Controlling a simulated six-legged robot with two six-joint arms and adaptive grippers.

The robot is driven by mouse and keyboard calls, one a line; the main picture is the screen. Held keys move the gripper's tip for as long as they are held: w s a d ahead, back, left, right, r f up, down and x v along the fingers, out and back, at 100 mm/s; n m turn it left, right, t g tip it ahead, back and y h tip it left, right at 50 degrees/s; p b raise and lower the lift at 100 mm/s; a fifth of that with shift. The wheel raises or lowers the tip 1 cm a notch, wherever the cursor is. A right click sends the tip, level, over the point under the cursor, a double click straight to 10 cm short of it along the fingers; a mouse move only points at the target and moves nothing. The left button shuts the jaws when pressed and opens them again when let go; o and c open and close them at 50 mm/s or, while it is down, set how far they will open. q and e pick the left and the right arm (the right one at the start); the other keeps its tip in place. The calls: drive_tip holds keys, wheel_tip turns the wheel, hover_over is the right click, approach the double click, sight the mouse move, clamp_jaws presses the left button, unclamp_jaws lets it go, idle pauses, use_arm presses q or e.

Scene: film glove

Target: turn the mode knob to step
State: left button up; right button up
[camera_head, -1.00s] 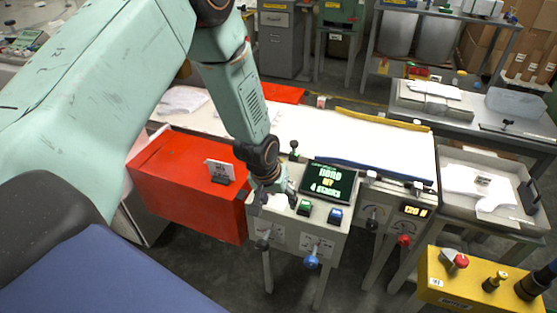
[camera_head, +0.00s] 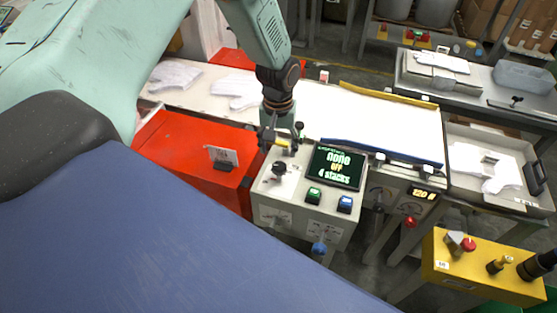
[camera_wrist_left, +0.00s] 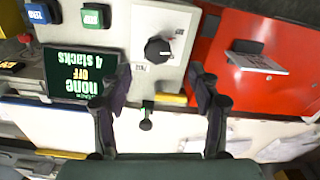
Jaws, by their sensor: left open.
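A black knob (camera_head: 279,170) stands on the light grey control panel (camera_head: 268,190), beside a screen (camera_head: 338,168) reading "none", "OFF" and "4 stacks". I take it for the mode knob; its small labels are too blurred to read. It also shows in the left wrist view (camera_wrist_left: 157,50), with a white pointer mark. My left gripper (camera_head: 281,140) is just behind the knob and apart from it. In the left wrist view the left gripper (camera_wrist_left: 153,82) is open and empty, its fingers on either side below the knob. My right gripper is not in view.
A green button (camera_head: 313,195) and a blue button (camera_head: 345,204) sit below the screen. A blue knob (camera_head: 318,249) is on the panel's front. A red box (camera_head: 190,160) with a card stands to the left. A white belt (camera_head: 380,122) runs behind.

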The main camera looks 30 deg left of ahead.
sight(280, 165)
use_arm(q)
drive_tip(key=f, duration=0.6)
drive_tip(key=shift+w+d, duration=0.15)
drive_tip(key=shift+w, duration=0.1)
drive_tip(key=shift+f, duration=0.3)
drive_tip(key=shift+s+f, duration=0.1)
drive_tip(key=shift+f, duration=0.1)
drive_tip(key=shift+s+r, duration=0.1)
drive_tip(key=shift+w+f, duration=0.2)
drive_tip(key=shift+w, duration=0.05)
drive_tip(key=c, duration=0.4)
drive_tip(key=shift+s+r, duration=0.1)
drive_tip(key=shift+s, duration=0.1)
drive_tip(key=c, duration=0.8)
